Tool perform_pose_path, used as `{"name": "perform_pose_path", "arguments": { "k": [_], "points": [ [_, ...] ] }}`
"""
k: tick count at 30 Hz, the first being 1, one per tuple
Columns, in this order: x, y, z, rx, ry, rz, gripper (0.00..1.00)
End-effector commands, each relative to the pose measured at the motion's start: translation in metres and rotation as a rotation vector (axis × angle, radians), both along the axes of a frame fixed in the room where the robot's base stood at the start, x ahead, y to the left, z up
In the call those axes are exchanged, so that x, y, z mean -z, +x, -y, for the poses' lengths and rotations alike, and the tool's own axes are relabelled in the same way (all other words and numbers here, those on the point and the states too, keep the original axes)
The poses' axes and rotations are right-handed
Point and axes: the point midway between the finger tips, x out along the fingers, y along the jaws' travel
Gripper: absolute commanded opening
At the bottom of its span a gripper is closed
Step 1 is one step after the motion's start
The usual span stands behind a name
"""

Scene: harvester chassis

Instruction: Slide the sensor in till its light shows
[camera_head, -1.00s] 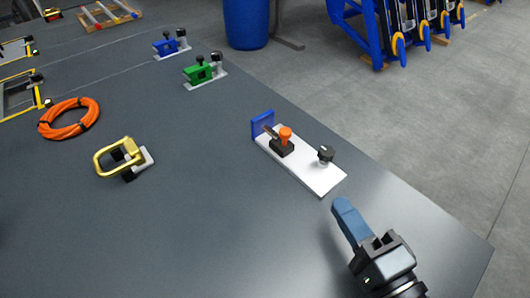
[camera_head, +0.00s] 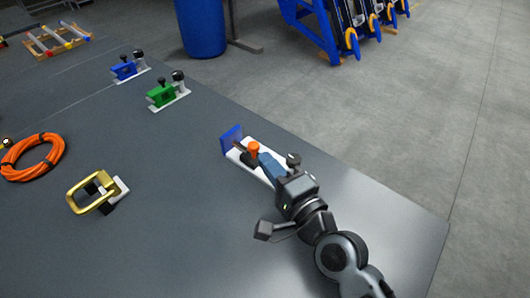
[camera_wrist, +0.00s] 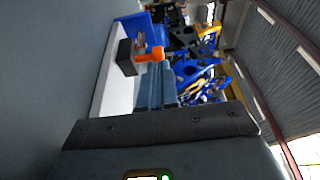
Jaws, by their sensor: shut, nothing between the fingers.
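The sensor (camera_head: 240,146), a short dark metallic rod, lies in a black block with an orange knob (camera_head: 253,148) and points at a blue upright plate (camera_head: 230,138). These sit on a white base plate (camera_head: 232,153). My gripper (camera_head: 266,159) is shut and empty, its blue fingers low over the base, just behind the orange knob. In the wrist view the fingertips (camera_wrist: 156,72) are close to the orange knob (camera_wrist: 150,55) and black block (camera_wrist: 125,58); I cannot tell whether they touch. The sensor (camera_wrist: 140,38) is partly hidden there, and I see no light on it.
A black knob (camera_head: 293,159) on the base stands beside my gripper. A gold-handled clamp (camera_head: 92,194), an orange cable coil (camera_head: 32,157), and green (camera_head: 162,95) and blue (camera_head: 125,69) fixtures lie further left. The tabletop between is clear; its right edge is near.

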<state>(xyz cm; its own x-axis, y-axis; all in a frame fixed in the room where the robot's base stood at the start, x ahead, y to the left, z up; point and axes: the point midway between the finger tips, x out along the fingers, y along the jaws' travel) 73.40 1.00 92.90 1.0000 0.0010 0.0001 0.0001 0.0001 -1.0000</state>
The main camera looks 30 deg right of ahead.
Motion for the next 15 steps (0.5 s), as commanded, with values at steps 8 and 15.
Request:
{"name": "perform_pose_path", "arguments": {
  "k": [8,15],
  "points": [
    [0.0,0.017,0.0,0.0,0.0,0.0,0.0],
    [0.0,0.018,0.0,0.0,0.0,0.0,0.0]
  ]
}}
